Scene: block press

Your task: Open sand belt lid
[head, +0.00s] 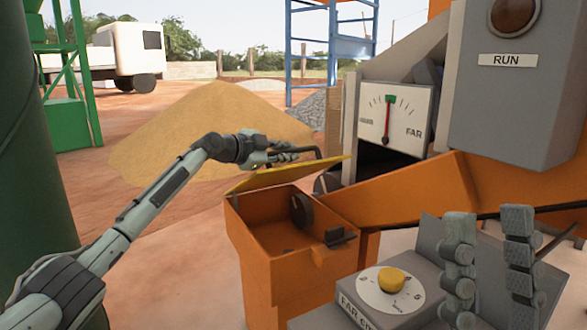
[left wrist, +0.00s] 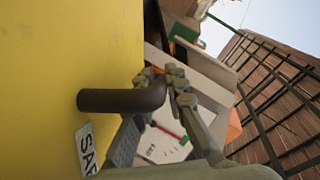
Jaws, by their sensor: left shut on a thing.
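The yellow sand belt lid (head: 285,176) stands raised and tilted above the open orange box (head: 262,258). A dark round part shows inside the box. My left gripper (head: 290,155) is shut on the lid's dark bent handle (head: 319,153). In the left wrist view the handle (left wrist: 115,100) runs from the yellow lid face (left wrist: 60,60) to between the fingers (left wrist: 167,82). A partly hidden white label is on the lid. My right gripper (head: 488,245) is at the lower right, fingers up and apart, with nothing visibly held.
A grey panel with a yellow knob (head: 391,280) stands in front right of the box. A gauge (head: 396,117) has its red needle at a green mark. A grey RUN box (head: 510,95) with a dark lamp hangs at right. A sand heap (head: 190,125) lies behind.

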